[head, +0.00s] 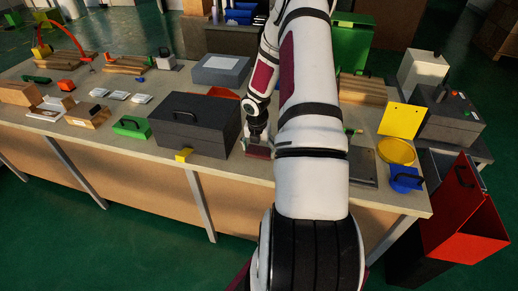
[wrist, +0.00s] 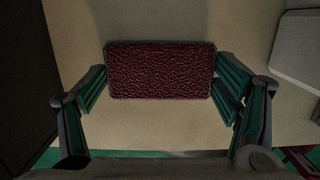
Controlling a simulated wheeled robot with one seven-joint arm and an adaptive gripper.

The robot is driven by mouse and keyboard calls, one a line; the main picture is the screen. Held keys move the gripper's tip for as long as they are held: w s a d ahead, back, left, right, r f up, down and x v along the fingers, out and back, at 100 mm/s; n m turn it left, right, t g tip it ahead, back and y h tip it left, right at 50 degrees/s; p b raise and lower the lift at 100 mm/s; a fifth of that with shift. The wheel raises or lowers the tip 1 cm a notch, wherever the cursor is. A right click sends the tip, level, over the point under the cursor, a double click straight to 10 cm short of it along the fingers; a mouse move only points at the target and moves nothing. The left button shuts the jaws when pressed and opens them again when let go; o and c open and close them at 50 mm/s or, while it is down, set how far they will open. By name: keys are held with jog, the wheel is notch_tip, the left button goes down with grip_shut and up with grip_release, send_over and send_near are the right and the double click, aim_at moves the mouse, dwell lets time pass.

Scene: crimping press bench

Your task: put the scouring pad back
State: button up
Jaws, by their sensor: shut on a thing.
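The scouring pad (wrist: 161,70) is a dark red, rough-textured rectangle. In the wrist view it spans the gap between the two fingers of my gripper (wrist: 161,86), which is shut on its left and right ends. In the head view the pad (head: 258,151) shows as a small dark red block below my gripper (head: 257,139), near the bench's front edge. It is just right of the large dark grey box. Whether the pad touches the bench top is hard to tell.
The dark grey box (head: 195,134) with a handle stands close on the left. A small yellow block (head: 183,155) sits at its front. A flat grey plate (head: 362,167) lies to the right, with a yellow round dish (head: 396,151) and blue box (head: 405,180) beyond it.

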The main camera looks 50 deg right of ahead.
aim_at(258, 154)
jog(key=o, duration=1.1)
jog(key=shift+c, duration=0.2)
notch_tip(258, 154, up, 12)
jog(key=a+p, duration=0.1)
jog(key=a, duration=0.1)
jog(key=s+a+r+m+t+h, duration=0.1)
jog(key=a+r+m, duration=0.5)
jog(key=a+r, duration=0.4)
jog(key=s+a+r+m+h, duration=0.1)
jog(key=a+r+m, duration=0.55)
jog(key=r, duration=0.65)
jog(key=s+a+r+m+t+y, duration=0.1)
jog(key=s+a+r+m, duration=0.2)
jog(key=s+a+m, duration=0.2)
jog(key=s+a+r+m+t+y, duration=0.2)
jog(key=s+a+r+m, duration=0.2)
jog(key=s+a, duration=0.5)
jog(key=a+m, duration=0.1)
jog(key=a, duration=0.3)
jog(key=shift+a+r+t+y, duration=0.2)
jog(key=shift+a+t+y, duration=0.1)
jog(key=shift+a, duration=0.1)
